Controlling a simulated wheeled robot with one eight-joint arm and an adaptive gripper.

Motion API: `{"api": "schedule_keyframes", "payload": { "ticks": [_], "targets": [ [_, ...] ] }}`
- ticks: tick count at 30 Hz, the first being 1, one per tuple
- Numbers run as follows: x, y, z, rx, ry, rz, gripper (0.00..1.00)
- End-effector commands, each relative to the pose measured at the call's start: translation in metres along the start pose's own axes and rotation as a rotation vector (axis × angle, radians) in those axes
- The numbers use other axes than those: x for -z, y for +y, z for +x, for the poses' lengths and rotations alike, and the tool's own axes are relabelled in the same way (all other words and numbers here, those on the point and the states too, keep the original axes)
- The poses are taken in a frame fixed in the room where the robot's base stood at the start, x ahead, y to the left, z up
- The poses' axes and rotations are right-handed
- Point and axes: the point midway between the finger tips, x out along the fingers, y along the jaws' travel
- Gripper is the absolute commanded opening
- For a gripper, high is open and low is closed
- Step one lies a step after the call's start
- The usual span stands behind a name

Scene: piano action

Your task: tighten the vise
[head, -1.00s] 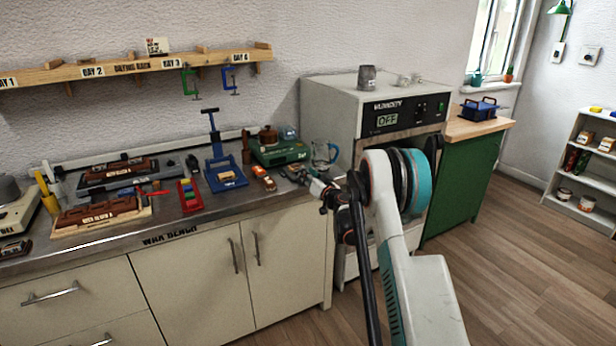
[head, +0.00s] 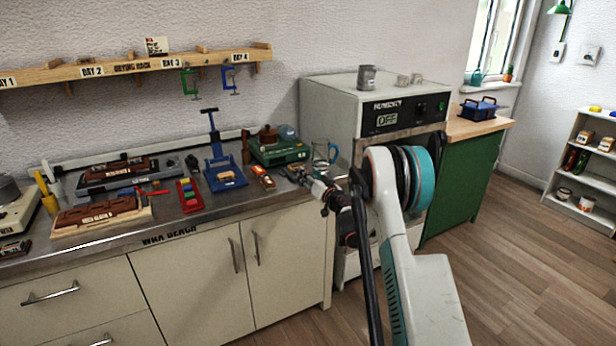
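No part is clearly labelled as a vise. A blue stand with an upright post and a T-shaped top handle (head: 216,150) is on the metal bench, with a small tan block (head: 226,176) at its base. At the left, a long grey fixture (head: 100,180) carries a brown block (head: 120,168); I cannot tell whether it clamps it. My gripper (head: 300,175) is low over the bench's right end, to the right of the blue stand and apart from it. Its fingers are small and dark against the clutter, so their opening is unclear.
Near my gripper are a small brown-and-white item (head: 263,177), a green case (head: 280,150) and a glass jug (head: 325,157). The humidity cabinet (head: 345,100) stands just behind my arm. A red tray of coloured pieces (head: 189,195) lies left of the blue stand.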

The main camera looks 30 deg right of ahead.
Motion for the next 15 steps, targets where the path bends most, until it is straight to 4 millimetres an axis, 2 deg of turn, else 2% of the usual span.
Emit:
{"api": "schedule_keyframes", "payload": {
  "ticks": [9,15],
  "targets": [
    [0.001,0.001,-0.064,-0.002,0.000,0.000,0.45],
    [0.000,0.000,-0.095,-0.001,0.000,0.000,0.45]
  ]
}}
